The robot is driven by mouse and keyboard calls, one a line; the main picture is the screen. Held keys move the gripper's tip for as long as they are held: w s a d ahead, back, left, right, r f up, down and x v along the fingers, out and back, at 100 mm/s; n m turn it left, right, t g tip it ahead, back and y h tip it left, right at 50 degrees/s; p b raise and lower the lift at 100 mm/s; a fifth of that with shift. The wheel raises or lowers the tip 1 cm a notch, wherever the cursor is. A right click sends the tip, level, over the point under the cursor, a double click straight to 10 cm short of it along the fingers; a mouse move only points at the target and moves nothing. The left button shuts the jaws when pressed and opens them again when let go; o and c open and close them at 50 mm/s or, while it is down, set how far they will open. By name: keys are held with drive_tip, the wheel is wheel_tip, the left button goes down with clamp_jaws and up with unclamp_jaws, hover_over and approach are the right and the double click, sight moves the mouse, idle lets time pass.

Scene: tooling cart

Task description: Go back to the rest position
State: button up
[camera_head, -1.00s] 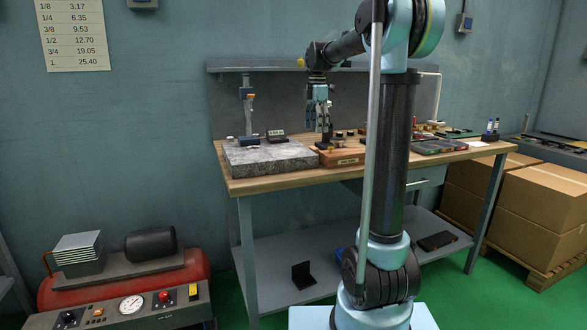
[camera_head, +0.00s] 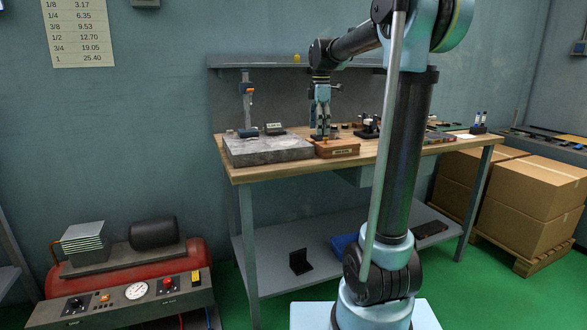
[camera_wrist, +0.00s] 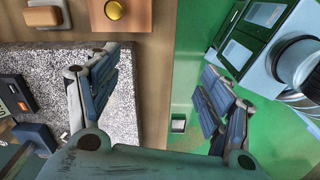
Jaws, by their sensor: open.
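My gripper (camera_head: 320,132) hangs pointing down from my bent arm, over the workbench (camera_head: 272,168) near its front, beside the grey granite plate (camera_head: 265,152) and the wooden block (camera_head: 338,148). In the wrist view my gripper (camera_wrist: 160,88) has its two fingers spread wide with nothing between them. Below them are the speckled granite plate (camera_wrist: 118,120), the bench's wooden front edge (camera_wrist: 156,75) and the green floor. The head view does not show clearly how high the fingertips are above the bench.
A height gauge (camera_head: 246,100) stands on the granite plate. A shelf (camera_head: 225,67) runs behind the bench. A red compressor (camera_head: 120,268) stands at the lower left and cardboard boxes (camera_head: 530,200) at the right.

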drive_tip(key=s+d+f+m, duration=0.3)
drive_tip(key=s+f+m, duration=0.3)
drive_tip(key=s, duration=0.5)
drive_tip(key=s+d+f+m+t, duration=0.1)
drive_tip(key=s+d+f+m, duration=0.2)
drive_tip(key=s+f+m, duration=0.4)
drive_tip(key=s+d+f+m+t, duration=0.1)
drive_tip(key=s+d+f+m, duration=0.2)
drive_tip(key=s+f, duration=0.9)
drive_tip(key=s+m, duration=0.3)
drive_tip(key=s, duration=0.1)
drive_tip(key=shift+d+f+m, duration=0.15)
drive_tip(key=shift+f+m, duration=0.15)
drive_tip(key=shift+f, duration=0.1)
drive_tip(key=shift+w+f, duration=0.2)
drive_tip(key=shift+w, duration=0.2)
drive_tip(key=shift+c, duration=0.4)
